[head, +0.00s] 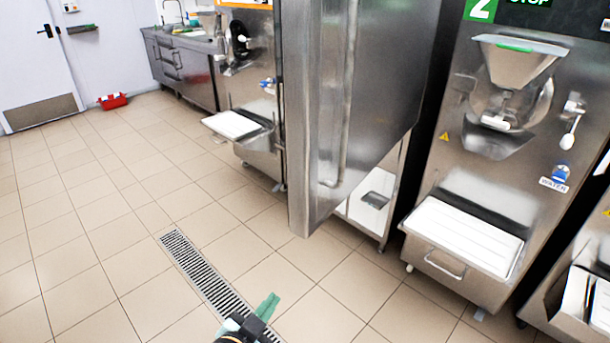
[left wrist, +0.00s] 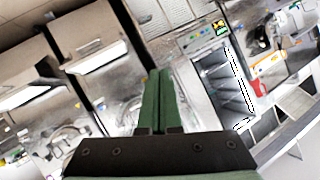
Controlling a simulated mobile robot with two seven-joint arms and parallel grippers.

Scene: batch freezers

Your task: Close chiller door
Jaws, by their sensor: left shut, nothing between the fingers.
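The chiller door (head: 385,75) is a tall stainless steel panel in the middle of the head view. It stands open, swung out into the aisle, with a long vertical handle (head: 348,95) along its near edge. Its top is cut off by the frame, and it hides most of the chiller behind it. My left gripper (head: 268,306) is low in the head view, over the floor in front of the door and apart from it. Its green fingers are together and empty in the left wrist view (left wrist: 155,100). My right gripper is not in view.
A batch freezer (head: 445,150) with a white tray (head: 465,238) stands right of the door. Another machine with a white tray (head: 233,124) stands left. An open stand (head: 362,222) shows beneath the door. A drain grate (head: 205,275) crosses the floor, which is clear at left.

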